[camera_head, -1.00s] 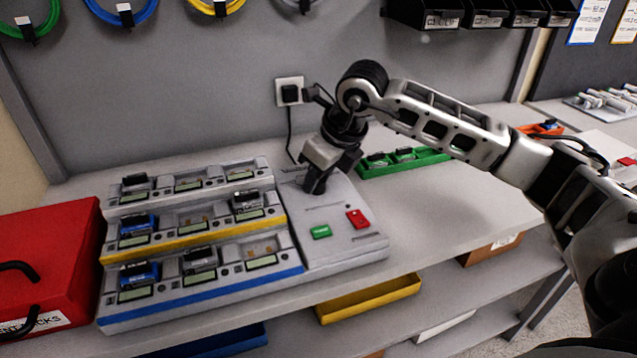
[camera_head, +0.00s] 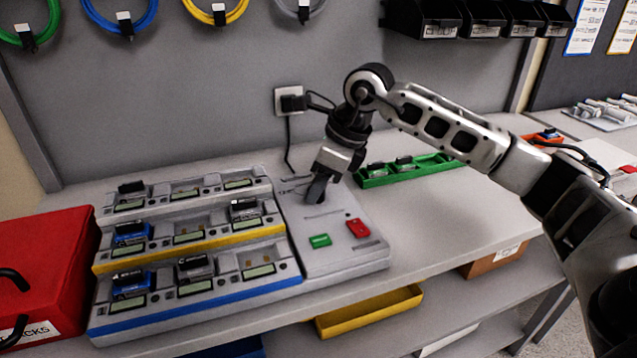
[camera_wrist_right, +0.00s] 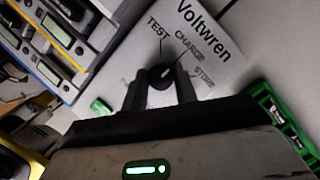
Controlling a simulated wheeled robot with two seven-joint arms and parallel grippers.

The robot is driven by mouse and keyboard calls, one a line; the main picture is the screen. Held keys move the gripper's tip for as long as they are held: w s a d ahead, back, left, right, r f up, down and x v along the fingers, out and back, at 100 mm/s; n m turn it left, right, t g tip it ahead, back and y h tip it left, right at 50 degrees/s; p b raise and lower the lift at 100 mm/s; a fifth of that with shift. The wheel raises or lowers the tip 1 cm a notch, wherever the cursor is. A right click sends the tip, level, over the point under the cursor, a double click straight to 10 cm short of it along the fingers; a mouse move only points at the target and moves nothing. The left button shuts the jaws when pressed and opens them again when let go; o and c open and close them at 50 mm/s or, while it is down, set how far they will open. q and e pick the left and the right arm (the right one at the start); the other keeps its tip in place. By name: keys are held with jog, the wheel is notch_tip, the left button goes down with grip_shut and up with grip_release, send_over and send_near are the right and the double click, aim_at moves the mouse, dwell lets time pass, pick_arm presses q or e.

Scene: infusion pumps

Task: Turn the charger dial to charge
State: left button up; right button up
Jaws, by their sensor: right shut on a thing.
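The charger (camera_head: 345,262) stands on the bench, with a flat grey panel right of its tiered battery bays. My right gripper (camera_head: 316,192) reaches down onto this panel and hides the dial in the head view. In the right wrist view, the round black dial (camera_wrist_right: 161,77) sits between the two fingers of my right gripper (camera_wrist_right: 161,90), which is shut on it. Labels TEST, CHARGE and STORE fan out around the dial. Its white pointer mark points up and right, roughly toward CHARGE. My left gripper is not in view.
A green button (camera_head: 319,240) and a red button (camera_head: 357,228) sit on the panel near the gripper. A green tray (camera_head: 425,171) lies behind it on the right. A red box (camera_head: 45,265) stands left. A wall socket (camera_head: 288,100) with a cord is behind.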

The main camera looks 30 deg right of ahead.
jog(key=shift+r, duration=0.1)
jog(key=o, duration=1)
jog(key=shift+c, duration=0.2)
jog(key=shift+d+r, duration=0.1)
jog(key=shift+r, duration=0.15)
jog(key=v, duration=1.5)
jog(key=shift+r, duration=0.2)
jog(key=shift+s, duration=0.1)
